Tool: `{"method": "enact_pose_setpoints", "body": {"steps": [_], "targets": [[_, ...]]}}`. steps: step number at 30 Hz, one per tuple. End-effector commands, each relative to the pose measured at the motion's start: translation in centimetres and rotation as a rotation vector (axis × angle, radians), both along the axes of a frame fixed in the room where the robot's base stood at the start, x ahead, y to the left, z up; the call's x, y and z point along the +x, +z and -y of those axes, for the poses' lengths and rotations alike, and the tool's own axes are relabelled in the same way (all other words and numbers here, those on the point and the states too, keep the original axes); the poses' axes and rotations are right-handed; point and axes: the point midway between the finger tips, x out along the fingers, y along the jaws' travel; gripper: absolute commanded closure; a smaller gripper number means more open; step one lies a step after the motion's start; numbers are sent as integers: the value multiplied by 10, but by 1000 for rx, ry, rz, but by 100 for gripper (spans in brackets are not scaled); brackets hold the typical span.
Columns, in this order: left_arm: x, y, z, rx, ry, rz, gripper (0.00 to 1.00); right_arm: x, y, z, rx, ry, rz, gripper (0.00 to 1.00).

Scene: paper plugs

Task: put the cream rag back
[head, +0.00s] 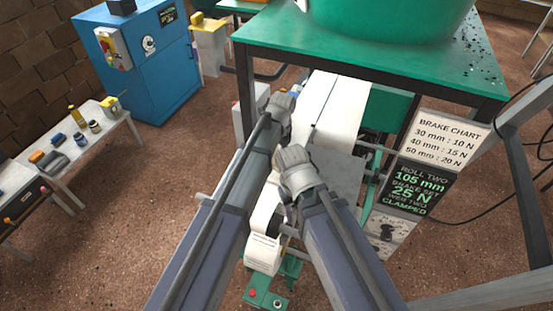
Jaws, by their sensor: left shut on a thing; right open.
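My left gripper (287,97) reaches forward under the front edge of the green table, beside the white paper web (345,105). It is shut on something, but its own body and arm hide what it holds. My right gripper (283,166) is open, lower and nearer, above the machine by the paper. I cannot make out the cream rag for certain anywhere; it may be hidden behind my grippers or arms.
The green table (270,38) with a green tub (390,15) overhangs the machine. A brake chart sign (446,138) and a dark sign (418,186) stand at right. A white bench (110,140) with bottles and small items and a blue cabinet (150,70) are at left. Brown floor lies between.

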Motion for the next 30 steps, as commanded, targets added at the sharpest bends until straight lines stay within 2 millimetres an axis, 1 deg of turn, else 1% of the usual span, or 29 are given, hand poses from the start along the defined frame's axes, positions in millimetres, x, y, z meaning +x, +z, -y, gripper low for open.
{"method": "enact_pose_setpoints", "body": {"steps": [1,3,6,9,17,22,23,24,27,30], "targets": [[10,0,4,0,0,0,60,0,0,0,0,0,0,50],[7,-15,3,0,0,0,60,0,-15,0,0,0,0,50],[6,-29,3,0,0,0,60,0,-29,0,0,-1,0,50],[6,-37,3,0,0,0,60,0,-37,0,0,-1,0,50],[6,-35,2,0,0,0,60,0,-35,0,0,-1,0,50],[6,-40,2,0,0,0,60,0,-40,0,0,-1,0,50],[6,-39,2,0,0,0,14,0,-39,0,0,-1,0,50],[6,-38,2,0,0,0,9,0,-38,0,0,-1,0,50],[6,-38,2,0,0,0,0,0,-38,0,0,-1,0,50],[6,-38,2,0,0,0,0,0,-38,0,0,-1,0,50]]}}
